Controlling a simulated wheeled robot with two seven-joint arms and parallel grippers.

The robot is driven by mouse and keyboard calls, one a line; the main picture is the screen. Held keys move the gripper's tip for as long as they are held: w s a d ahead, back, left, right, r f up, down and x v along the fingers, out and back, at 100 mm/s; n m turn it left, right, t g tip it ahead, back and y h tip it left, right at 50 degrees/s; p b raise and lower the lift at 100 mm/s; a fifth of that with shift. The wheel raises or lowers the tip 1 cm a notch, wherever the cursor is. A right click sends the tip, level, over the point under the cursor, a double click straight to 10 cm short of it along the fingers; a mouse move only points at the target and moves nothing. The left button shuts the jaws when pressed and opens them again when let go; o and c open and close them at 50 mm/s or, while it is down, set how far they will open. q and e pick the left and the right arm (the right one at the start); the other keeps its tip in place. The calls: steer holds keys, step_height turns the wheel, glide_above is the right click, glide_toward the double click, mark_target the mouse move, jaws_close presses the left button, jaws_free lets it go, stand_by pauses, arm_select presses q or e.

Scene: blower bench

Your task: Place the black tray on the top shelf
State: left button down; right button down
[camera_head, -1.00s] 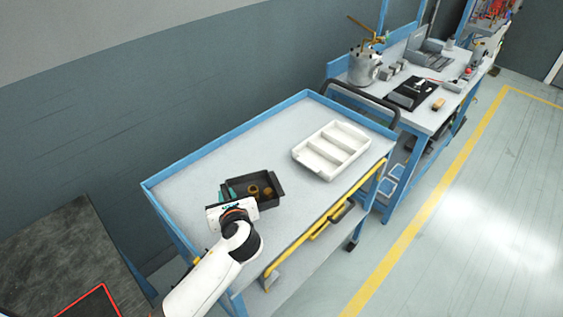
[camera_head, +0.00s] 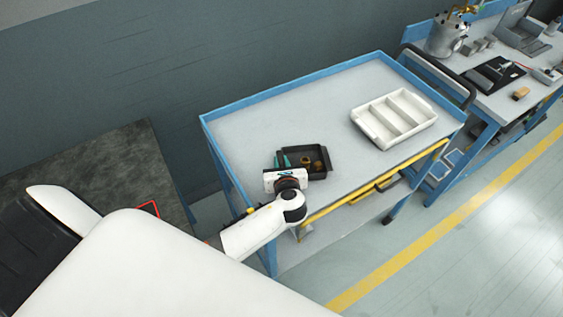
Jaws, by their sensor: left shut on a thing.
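The small black tray (camera_head: 318,153) is on the grey top shelf (camera_head: 285,110) of the blue-framed cart, near its front-left part. It holds a few brownish round parts (camera_head: 313,164). My left gripper (camera_head: 281,163) is at the tray's near-left side, shut on the tray's edge; its fingers are mostly hidden by the white gripper body. I cannot tell whether the tray's underside fully touches the shelf. My right gripper is not in view.
A white compartment tray (camera_head: 394,118) lies on the shelf to the right. The shelf has a raised blue rim (camera_head: 300,83) at the back. A dark table (camera_head: 100,175) stands left. A workbench with a metal pot (camera_head: 445,37) is at upper right. Shelf space behind the black tray is clear.

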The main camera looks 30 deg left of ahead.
arm_select(q)
steer(key=c, duration=1.3)
jaws_free()
steer(key=b+v, duration=0.1)
steer(key=v, duration=1.1)
